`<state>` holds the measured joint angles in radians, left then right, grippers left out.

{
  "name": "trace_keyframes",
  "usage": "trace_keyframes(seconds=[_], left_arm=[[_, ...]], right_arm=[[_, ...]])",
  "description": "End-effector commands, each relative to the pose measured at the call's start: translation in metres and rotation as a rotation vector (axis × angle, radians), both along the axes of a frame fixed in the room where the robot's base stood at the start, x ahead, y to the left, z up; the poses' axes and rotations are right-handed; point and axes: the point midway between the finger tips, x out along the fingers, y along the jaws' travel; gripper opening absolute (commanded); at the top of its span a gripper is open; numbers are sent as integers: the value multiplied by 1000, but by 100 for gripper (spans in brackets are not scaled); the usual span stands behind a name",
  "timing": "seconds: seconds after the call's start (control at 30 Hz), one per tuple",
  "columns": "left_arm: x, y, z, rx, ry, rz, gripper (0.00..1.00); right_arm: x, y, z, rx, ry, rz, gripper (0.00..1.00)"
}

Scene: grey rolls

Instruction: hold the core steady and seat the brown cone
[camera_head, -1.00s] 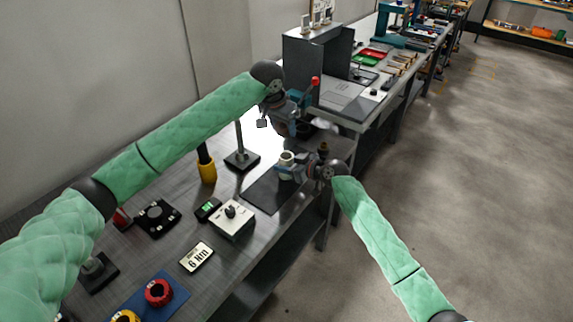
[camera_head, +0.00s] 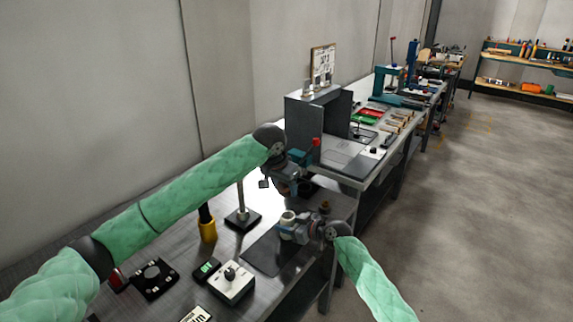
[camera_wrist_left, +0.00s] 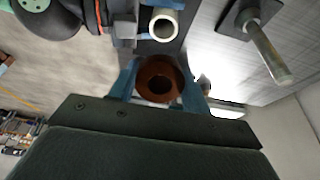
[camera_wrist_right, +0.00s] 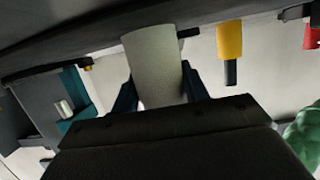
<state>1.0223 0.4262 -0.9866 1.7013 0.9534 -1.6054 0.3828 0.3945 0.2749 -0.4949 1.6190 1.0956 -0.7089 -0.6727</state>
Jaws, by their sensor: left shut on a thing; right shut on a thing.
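The pale core (camera_head: 287,222) is an upright tube at the dark mat. My right gripper (camera_head: 289,232) is shut around it; in the right wrist view the grey-white core (camera_wrist_right: 153,65) sits between the fingers. My left gripper (camera_head: 290,188) is above and behind the core. In the left wrist view its blue fingers (camera_wrist_left: 158,88) are shut on the brown cone (camera_wrist_left: 158,66), a ring shape with a dark central hole. The core's open top (camera_wrist_left: 163,24) shows there too, apart from the cone. In the head view my left gripper mostly hides the held cone.
A small brown piece (camera_head: 325,206) stands near the bench edge behind my right gripper. A post on a black base (camera_head: 242,218) and a yellow-bodied tool (camera_head: 207,230) stand left of the mat (camera_head: 268,256). A grey control box (camera_head: 231,282) is nearer. A grey cabinet (camera_head: 301,125) stands beyond.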

Motion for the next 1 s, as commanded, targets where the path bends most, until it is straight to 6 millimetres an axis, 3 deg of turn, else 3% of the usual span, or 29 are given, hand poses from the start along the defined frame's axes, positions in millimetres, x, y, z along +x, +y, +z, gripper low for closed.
trace_keyframes(seconds=[0.2, 0.23, 0.33, 0.37, 0.73, 1.0], left_arm=[[0, 0, 1, -1, -1, 0, 17], [0, 0, 1, -1, -1, 0, 17], [0, 0, 1, -1, -1, 0, 17], [0, 0, 1, -1, -1, 0, 17], [0, 0, 1, -1, -1, 0, 17], [0, 0, 1, -1, -1, 0, 17]], right_arm=[[0, 0, 0, 0, 0, 0, 22], [0, 0, 0, 0, 0, 0, 49], [0, 0, 0, 0, 0, 0, 68], [0, 0, 0, 0, 0, 0, 70], [-3, -5, 1, -2, 0, -1, 70], [-25, -37, 12, -2, 0, -1, 70]])
